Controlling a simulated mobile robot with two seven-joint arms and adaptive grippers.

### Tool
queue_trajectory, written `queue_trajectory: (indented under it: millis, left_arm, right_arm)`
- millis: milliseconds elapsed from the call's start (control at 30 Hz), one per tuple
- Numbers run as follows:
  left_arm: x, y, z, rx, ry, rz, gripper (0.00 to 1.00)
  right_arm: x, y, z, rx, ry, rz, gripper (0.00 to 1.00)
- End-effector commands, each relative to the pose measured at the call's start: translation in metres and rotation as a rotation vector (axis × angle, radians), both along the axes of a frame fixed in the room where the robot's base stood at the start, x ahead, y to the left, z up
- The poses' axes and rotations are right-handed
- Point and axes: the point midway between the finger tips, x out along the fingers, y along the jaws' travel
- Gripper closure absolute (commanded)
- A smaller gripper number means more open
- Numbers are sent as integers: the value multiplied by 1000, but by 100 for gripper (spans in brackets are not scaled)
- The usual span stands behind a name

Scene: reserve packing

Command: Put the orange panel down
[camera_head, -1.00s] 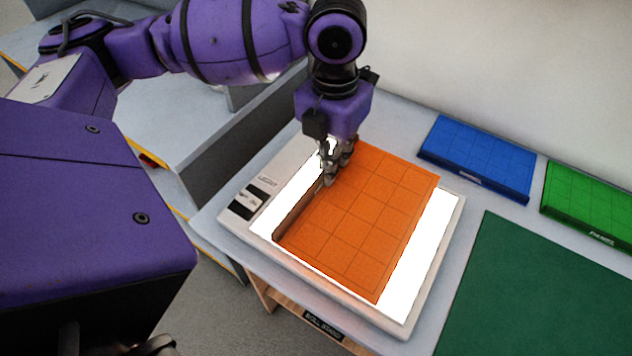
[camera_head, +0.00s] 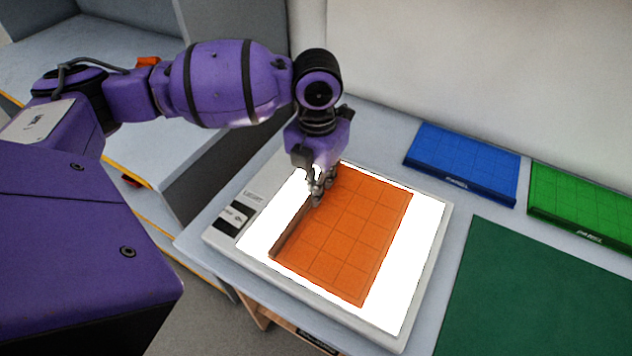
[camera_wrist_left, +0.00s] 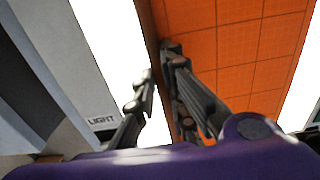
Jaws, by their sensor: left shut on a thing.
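The orange panel (camera_head: 350,240), marked with a grid of squares, lies over the bright white face of the light box (camera_head: 400,318). Its left edge shows a raised brown rim. My left gripper (camera_head: 318,195) is shut on that left edge near the panel's far end. In the left wrist view the two fingers (camera_wrist_left: 160,95) straddle the panel's edge, with the orange panel (camera_wrist_left: 245,45) to the right. I cannot tell whether the panel's whole underside touches the light box. My right gripper is not in view.
A blue panel (camera_head: 462,160) and a green panel (camera_head: 580,205) lie at the back right of the table. A dark green mat (camera_head: 540,295) covers the front right. A wall stands behind the table. A narrow bare strip runs between light box and mat.

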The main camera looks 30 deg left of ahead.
Motion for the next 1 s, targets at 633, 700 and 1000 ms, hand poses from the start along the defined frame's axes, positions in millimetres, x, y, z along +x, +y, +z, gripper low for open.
queue_trajectory:
  millis: [633,700,1000]
  left_arm:
    - [1,0,13,1,-2,0,70]
    - [1,0,25,0,-3,0,70]
    - [1,0,90,0,-5,0,70]
  right_arm:
    - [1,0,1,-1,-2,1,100]
    - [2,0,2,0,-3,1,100]
    - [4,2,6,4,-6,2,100]
